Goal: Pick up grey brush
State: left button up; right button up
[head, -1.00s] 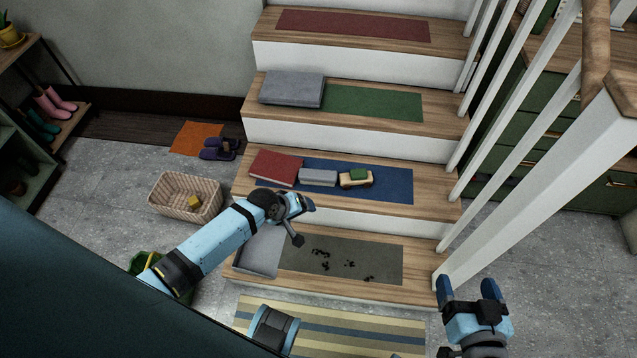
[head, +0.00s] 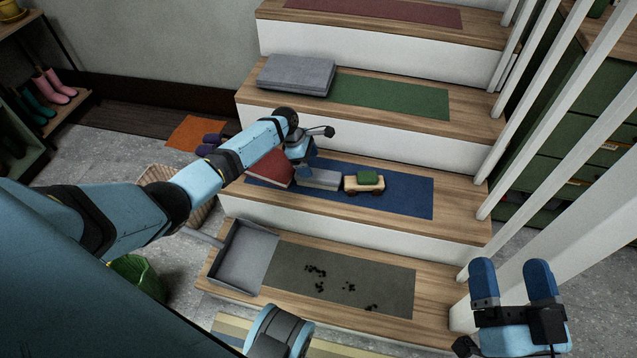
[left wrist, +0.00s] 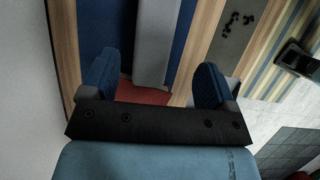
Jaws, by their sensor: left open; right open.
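The grey brush (head: 322,181) appears as a plain grey, block-like piece lying on the blue mat of a middle stair, between a red book and a toy car; no bristles show. In the left wrist view the brush (left wrist: 155,42) lies ahead, between the fingers' lines. My left gripper (head: 302,168) is open and empty, pointing down over the brush's left end and the book's edge; its exact height cannot be told. It partly hides the book. My right gripper (head: 512,282) is open and empty at the lower right, away from the stairs' objects.
The red book (head: 270,168) and wooden toy car (head: 364,183) flank the brush closely. A grey dustpan (head: 244,256) sits on the lowest stair beside dark crumbs (head: 316,271). White railing posts (head: 540,120) stand at the right. The blue mat (head: 412,197) is bare right of the car.

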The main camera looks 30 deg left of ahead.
aim_at(316, 173)
pick_arm(q)
jog(key=b+x, duration=0.1)
jog(key=x, duration=0.2)
jog(key=b+x, duration=0.3)
jog(key=x, duration=0.1)
jog(key=shift+w+a+f, duration=0.15)
jog(key=shift+w+a, duration=0.1)
jog(key=shift+d+f+b, duration=0.25)
jog(key=shift+f+b, duration=0.2)
jog(key=c, duration=1.1)
pick_arm(e)
notch_tip(316, 173, down, 8)
jog(key=g, duration=0.3)
jog(key=shift+w+a+n, duration=0.15)
jog(key=shift+a+n, duration=0.15)
jog(key=shift+n, duration=0.1)
